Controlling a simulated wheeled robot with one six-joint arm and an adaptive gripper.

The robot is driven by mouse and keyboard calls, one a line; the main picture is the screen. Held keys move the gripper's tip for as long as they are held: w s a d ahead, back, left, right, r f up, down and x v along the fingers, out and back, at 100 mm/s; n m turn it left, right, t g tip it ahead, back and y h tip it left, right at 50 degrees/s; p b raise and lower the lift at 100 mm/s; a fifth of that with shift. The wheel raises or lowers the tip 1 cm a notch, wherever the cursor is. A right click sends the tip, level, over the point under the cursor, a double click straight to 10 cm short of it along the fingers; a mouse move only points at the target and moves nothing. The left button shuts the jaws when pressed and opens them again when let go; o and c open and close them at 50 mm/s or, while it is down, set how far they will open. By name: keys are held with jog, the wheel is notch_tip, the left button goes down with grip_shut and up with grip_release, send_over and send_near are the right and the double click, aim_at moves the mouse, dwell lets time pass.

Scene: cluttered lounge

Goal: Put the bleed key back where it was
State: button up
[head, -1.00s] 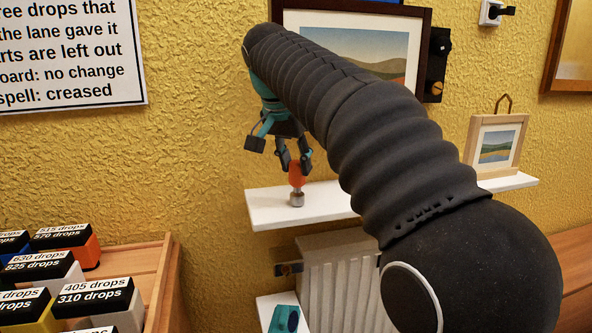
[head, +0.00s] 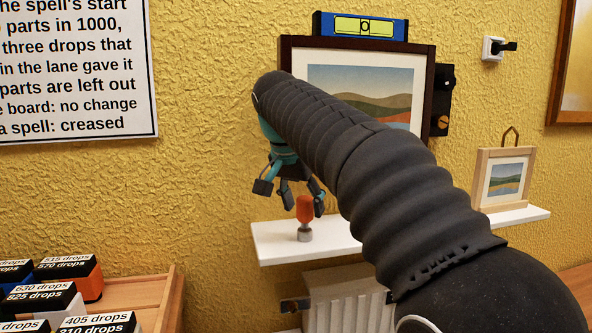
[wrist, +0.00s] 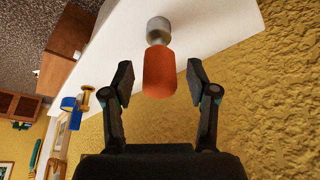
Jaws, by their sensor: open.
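The bleed key, with an orange handle (head: 304,209) and a grey metal end, stands upright on the white wall shelf (head: 275,250), near its left end. My gripper (head: 301,194) is open just above and around the top of the handle. In the wrist view the orange handle (wrist: 159,72) lies between the spread fingertips (wrist: 160,82), with a gap on both sides. The metal end (wrist: 159,30) rests against the white shelf surface (wrist: 215,25).
A small framed picture (head: 502,180) stands on the shelf's right part. A larger dark-framed picture (head: 360,88) hangs behind my arm, with a blue level (head: 361,26) on top. A radiator (head: 335,305) is below. Labelled boxes (head: 72,280) sit lower left.

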jog(key=p+v, duration=0.2)
jog(key=v, duration=1.1)
jog(key=shift+r, duration=0.4)
jog(key=shift+s+d, duration=0.1)
jog(key=s+d+f+n+y, duration=0.1)
jog(key=s+d+f+n, duration=0.3)
jog(key=s+d+f, duration=0.85)
jog(key=s+f, duration=0.1)
jog(key=f, duration=0.3)
jog(key=s+d+f+n+t, duration=0.1)
jog(key=s+d+f, duration=0.2)
jog(key=s+f, duration=0.2)
jog(key=s+d+f+y, duration=0.1)
jog(key=s+d+f, duration=0.2)
jog(key=f, duration=0.7)
jog(key=shift+s+f+n+t, duration=0.3)
jog(key=shift+s+t, duration=0.1)
jog(key=shift+s, duration=0.6)
jog(key=shift+d, duration=0.1)
